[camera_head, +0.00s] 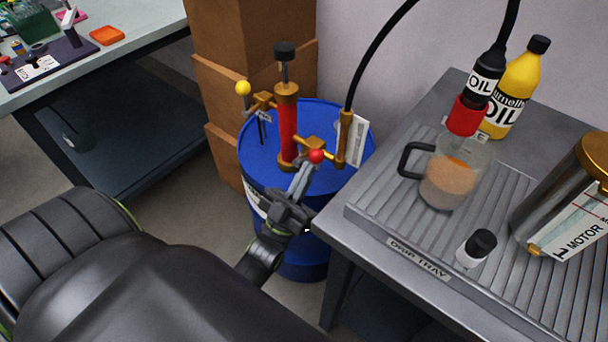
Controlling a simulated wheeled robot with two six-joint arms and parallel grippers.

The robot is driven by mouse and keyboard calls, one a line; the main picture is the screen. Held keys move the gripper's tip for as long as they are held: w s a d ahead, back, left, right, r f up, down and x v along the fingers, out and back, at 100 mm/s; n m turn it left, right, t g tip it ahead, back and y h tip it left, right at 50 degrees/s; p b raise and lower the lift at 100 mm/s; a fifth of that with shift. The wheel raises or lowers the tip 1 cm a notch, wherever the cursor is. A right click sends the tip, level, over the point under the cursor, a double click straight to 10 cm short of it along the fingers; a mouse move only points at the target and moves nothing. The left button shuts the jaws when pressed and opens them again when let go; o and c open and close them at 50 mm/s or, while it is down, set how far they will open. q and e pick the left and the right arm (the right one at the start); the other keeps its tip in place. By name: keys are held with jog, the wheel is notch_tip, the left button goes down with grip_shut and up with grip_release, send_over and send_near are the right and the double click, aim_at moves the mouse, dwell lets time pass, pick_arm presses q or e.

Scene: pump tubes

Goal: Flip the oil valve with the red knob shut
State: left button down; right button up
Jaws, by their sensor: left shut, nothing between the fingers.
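The red knob (316,156) of the oil valve sits at the low front of the brass fitting (312,144) beside the red pump tube (288,128). The pump stands on a blue drum (262,168). My left gripper (306,168) is shut with its fingertips right at the red knob, close below and left of it. I cannot tell whether they touch. The fingers hide part of the fitting and drum top. A yellow knob (243,88) is on another brass branch, higher and to the left. My right gripper is not in view.
A grey bench (340,232) with a ribbed drip tray (382,224) is close on the right. It holds a glass jug (450,180) with amber liquid, bottles and a metal can (570,200). Cardboard boxes (222,100) stand behind the drum. A black hose (366,58) rises from the pump.

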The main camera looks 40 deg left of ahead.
pick_arm(q)
jog(key=n+g+y+p, duration=0.1)
jog(key=n+y, duration=0.2)
jog(key=n, duration=0.1)
jog(key=a+r+n+g+y+p, duration=0.1)
jog(key=n+y, duration=0.3)
jog(key=n+y+p, duration=0.1)
jog(key=n+y, duration=0.2)
jog(key=shift+w+a+r+n+g+y, duration=0.1)
jog(key=shift+a+r+n+g+y, duration=0.05)
jog(key=shift+r+n+g+y, duration=0.2)
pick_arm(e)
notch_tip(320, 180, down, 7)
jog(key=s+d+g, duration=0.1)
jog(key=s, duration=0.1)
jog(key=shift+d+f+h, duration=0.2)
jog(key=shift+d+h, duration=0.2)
pick_arm(q)
jog(key=shift+f, duration=0.1)
